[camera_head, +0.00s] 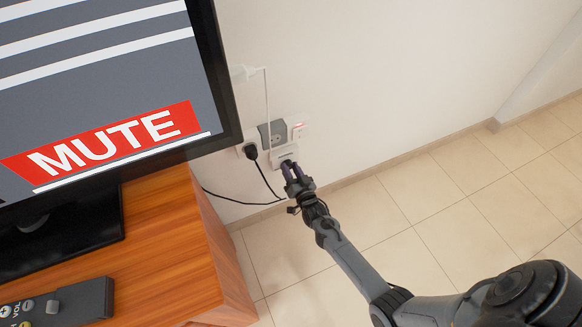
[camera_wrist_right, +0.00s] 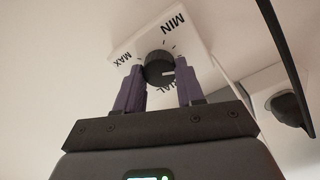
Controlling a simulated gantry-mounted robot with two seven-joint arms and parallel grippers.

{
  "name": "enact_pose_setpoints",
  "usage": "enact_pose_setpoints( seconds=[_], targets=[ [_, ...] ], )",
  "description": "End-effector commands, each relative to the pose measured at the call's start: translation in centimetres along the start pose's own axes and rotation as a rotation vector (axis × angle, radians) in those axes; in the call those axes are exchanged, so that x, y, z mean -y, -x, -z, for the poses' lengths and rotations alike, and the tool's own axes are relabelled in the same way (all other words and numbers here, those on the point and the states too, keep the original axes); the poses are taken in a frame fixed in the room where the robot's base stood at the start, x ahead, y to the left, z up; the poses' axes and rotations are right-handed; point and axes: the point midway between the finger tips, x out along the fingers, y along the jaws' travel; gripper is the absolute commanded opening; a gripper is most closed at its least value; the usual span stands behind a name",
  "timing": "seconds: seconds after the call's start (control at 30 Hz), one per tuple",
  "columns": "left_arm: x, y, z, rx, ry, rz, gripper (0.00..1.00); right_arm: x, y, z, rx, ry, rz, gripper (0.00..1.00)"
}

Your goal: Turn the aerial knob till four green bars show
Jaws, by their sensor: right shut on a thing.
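The aerial knob (camera_wrist_right: 158,66) is a round black dial with a white pointer mark, on a white wall plate (camera_wrist_right: 190,42) lettered MIN, MAX and a partly hidden word ending in "IAL". The pointer faces the right finger. My right gripper (camera_wrist_right: 160,84) is shut on the knob, one purple-grey finger on each side. In the head view my right gripper (camera_head: 289,168) reaches the plate (camera_head: 284,154) low on the wall and hides the knob. The television screen (camera_head: 90,75) shows a red MUTE banner and white stripes; no green bars show in its visible part. My left gripper is out of view.
Above the plate are a grey socket (camera_head: 272,133) and a switch (camera_head: 297,131); a black plug (camera_head: 250,151) and cable sit beside it. A wooden cabinet (camera_head: 165,235) carries the television and a remote (camera_head: 62,303). The tiled floor at right is clear.

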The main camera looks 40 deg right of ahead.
Motion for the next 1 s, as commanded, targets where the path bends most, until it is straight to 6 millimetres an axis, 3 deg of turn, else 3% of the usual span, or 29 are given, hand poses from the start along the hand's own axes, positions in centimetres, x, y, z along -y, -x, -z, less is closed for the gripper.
enact_pose_setpoints(
  seconds=[0.3, 0.8, 0.83, 1.0],
  targets=[
    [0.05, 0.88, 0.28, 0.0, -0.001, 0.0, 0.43, 0.04, -0.01, 0.09, -0.001, 0.133, 0.0, 0.07],
    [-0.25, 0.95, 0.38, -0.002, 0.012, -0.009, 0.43, 0.03, -0.01, 0.01, -0.001, 0.155, 0.0, 0.07],
    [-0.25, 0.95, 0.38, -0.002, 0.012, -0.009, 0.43, 0.03, -0.01, 0.01, -0.001, 0.155, 0.0, 0.41],
    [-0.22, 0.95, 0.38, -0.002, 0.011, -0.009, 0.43, 0.03, -0.01, 0.01, -0.001, 0.155, 0.0, 0.63]
  ],
)
